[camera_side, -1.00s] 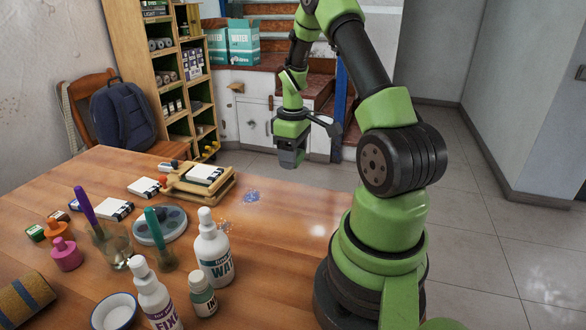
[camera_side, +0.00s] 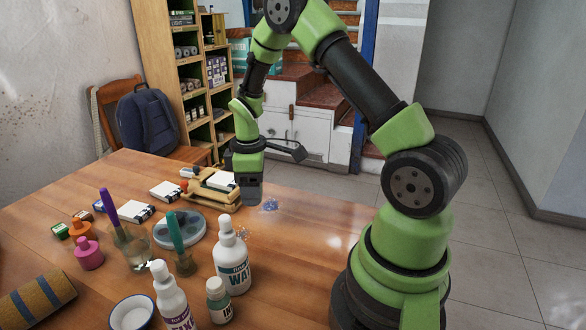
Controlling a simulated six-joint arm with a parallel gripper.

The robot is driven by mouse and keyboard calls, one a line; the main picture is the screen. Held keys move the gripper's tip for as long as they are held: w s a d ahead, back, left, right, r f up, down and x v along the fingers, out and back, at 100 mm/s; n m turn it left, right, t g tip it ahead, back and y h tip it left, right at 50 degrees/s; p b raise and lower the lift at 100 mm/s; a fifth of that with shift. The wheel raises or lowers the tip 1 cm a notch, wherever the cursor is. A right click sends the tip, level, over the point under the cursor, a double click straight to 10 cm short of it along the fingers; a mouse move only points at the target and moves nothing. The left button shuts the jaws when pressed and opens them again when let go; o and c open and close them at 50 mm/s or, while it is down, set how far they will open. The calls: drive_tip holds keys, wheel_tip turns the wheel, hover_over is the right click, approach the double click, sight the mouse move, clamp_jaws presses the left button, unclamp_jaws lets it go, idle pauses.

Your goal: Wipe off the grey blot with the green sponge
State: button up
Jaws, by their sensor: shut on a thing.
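My gripper (camera_side: 249,197) points down, low over the far part of the table, beside the right end of a wooden rack. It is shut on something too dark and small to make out. I cannot pick out a green sponge anywhere. A blue speckled blot (camera_side: 269,205) lies on the table just right of my gripper. A faint brownish speckled patch (camera_side: 243,232) lies nearer, behind the white bottle. I see no clearly grey blot; the table behind the gripper is hidden.
The wooden rack (camera_side: 211,197) with a white box stands left of my gripper. A white bottle (camera_side: 232,262), a round grey palette (camera_side: 180,229), a glass with a purple tool (camera_side: 138,255) and several bottles crowd the front. The table's right part (camera_side: 325,225) is clear.

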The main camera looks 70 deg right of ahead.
sight(248, 226)
drive_tip(key=w+a+f+n, duration=0.1)
drive_tip(key=w+a+n, duration=0.15)
drive_tip(key=a, duration=0.55)
drive_tip(key=shift+n, duration=0.25)
drive_tip(key=shift+s+f, duration=0.15)
drive_tip(key=shift+f, duration=1.75)
drive_tip(key=shift+s+f, duration=0.1)
drive_tip(key=shift+f, duration=1.8)
drive_tip(key=shift+d+f, duration=0.1)
drive_tip(key=shift+d, duration=0.3)
drive_tip(key=shift+c, duration=0.4)
drive_tip(key=shift+d, duration=3.4)
drive_tip(key=shift+a, duration=3.85)
wheel_tip(248, 226, up, 8)
drive_tip(key=shift+d, duration=0.15)
